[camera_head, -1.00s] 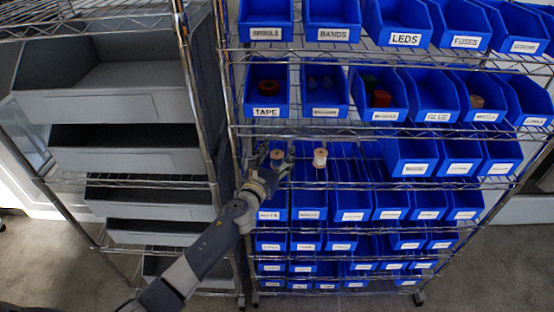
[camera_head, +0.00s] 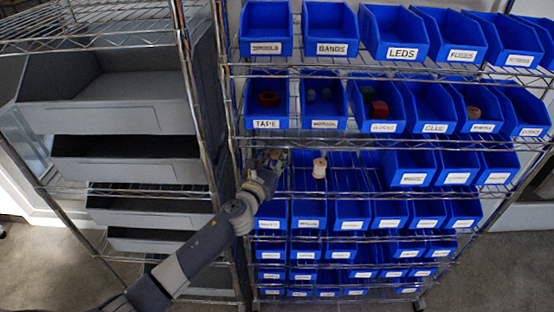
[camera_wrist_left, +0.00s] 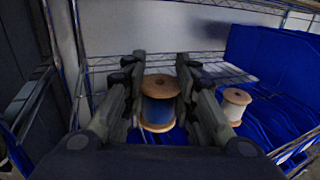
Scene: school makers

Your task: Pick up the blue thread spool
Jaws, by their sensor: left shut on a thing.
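The blue thread spool (camera_wrist_left: 158,108) has wooden end discs and blue thread. In the left wrist view it stands upright between the two fingers of my left gripper (camera_wrist_left: 158,95), which is shut on it. In the head view my left gripper (camera_head: 270,162) is at the left end of the middle shelf, and only the spool's pale top (camera_head: 276,155) shows there, the rest hidden by the gripper. My right gripper is in neither view.
A white thread spool (camera_head: 319,167) stands just right of the gripper; it also shows in the left wrist view (camera_wrist_left: 235,104). Blue labelled bins (camera_head: 412,163) fill the wire rack. A shelf (camera_head: 360,137) runs above. Grey bins (camera_head: 110,118) stand on the left rack.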

